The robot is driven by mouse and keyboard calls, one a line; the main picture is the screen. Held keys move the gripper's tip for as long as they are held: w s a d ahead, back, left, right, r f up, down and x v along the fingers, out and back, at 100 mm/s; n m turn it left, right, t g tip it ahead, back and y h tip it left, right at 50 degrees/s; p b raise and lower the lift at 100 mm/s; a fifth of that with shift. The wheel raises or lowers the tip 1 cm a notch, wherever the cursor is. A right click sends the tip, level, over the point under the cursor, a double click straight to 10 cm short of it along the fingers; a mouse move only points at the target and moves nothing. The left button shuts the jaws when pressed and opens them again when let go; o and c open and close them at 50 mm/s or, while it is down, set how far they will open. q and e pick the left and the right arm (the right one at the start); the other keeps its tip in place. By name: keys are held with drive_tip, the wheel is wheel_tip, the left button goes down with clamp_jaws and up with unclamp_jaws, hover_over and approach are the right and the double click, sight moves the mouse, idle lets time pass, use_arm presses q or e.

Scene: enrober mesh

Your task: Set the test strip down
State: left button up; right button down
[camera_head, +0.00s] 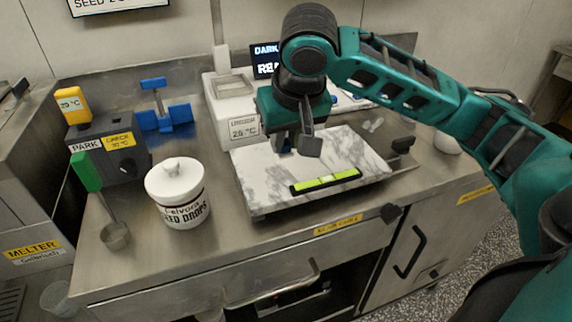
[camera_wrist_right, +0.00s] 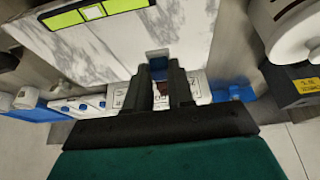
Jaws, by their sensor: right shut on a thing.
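My right gripper (camera_head: 297,143) hangs above the white marble slab (camera_head: 262,160), clear of its surface, fingers pointing down. In the wrist view the right gripper (camera_wrist_right: 161,78) is shut on a small thin piece, which I take to be the test strip (camera_wrist_right: 158,54). Its blue end shows past the fingertips and a brownish patch shows between the fingers; the rest is hidden. A black-framed bar with yellow-green panels (camera_head: 325,181) lies flat near the slab's front edge, apart from the gripper. My left gripper is in neither view.
A white lidded seed-drops jar (camera_head: 178,193) stands left of the slab. A white temperature unit (camera_head: 232,112) is behind it. A blue stand (camera_head: 165,118), a dark park block (camera_head: 108,148) and a green-handled ladle (camera_head: 86,172) are farther left. The slab's left part is bare.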

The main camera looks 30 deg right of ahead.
sight(286, 155)
drive_tip(key=shift+f, duration=0.65)
wheel_tip(286, 155, down, 3)
drive_tip(key=shift+r+b, duration=0.15)
drive_tip(key=shift+b, duration=0.45)
drive_tip(key=shift+f, duration=0.35)
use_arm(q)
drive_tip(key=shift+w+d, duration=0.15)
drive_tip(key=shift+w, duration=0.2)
use_arm(e)
drive_tip(key=c, duration=1)
unclamp_jaws()
drive_tip(key=shift+f, duration=0.1)
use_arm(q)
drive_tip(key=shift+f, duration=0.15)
